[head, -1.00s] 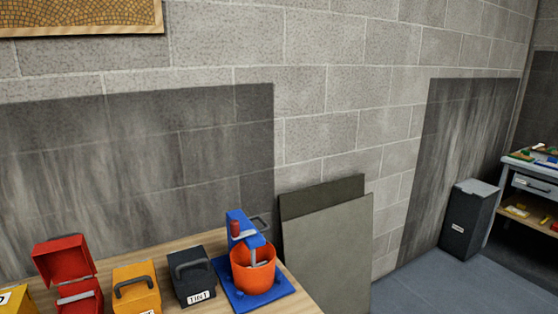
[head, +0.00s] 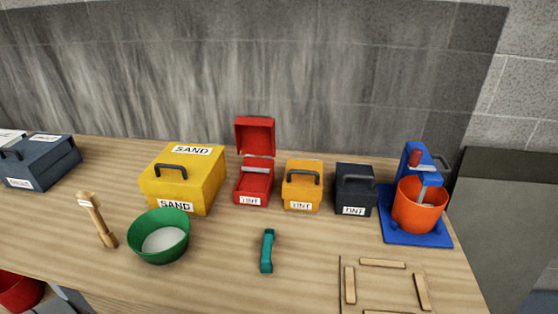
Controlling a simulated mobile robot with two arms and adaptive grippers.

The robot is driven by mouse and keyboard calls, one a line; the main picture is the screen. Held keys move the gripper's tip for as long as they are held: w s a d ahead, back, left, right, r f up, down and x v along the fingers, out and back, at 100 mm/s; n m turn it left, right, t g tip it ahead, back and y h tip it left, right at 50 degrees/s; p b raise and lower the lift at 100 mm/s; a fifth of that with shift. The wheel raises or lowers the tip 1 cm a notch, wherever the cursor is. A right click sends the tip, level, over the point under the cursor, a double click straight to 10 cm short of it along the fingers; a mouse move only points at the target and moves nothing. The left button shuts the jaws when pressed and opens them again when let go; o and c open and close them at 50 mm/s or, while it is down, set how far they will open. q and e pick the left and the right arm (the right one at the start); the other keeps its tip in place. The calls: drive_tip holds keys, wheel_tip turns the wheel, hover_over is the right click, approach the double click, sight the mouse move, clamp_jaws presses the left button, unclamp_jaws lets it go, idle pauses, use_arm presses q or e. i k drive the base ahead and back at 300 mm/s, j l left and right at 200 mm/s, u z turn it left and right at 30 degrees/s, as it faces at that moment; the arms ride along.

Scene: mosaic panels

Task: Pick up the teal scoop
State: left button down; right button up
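The teal scoop (head: 267,251) lies on the wooden workbench (head: 210,285), near the middle of the head view. Its long side runs roughly toward the back of the bench. It lies in front of the open red tint box (head: 254,185) and to the right of a green bowl (head: 159,236). Nothing touches it or covers it. Neither of my grippers shows in the head view.
A yellow sand box (head: 184,180), orange tint box (head: 302,186) and dark tint box (head: 355,190) stand behind. A blue mixer with an orange bucket (head: 419,205) is at right. A wooden mallet (head: 97,220) is at left; wooden strips (head: 383,264) lie front right. Bench around the scoop is clear.

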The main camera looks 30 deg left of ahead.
sight(266, 263)
drive_tip(key=u, duration=1.15)
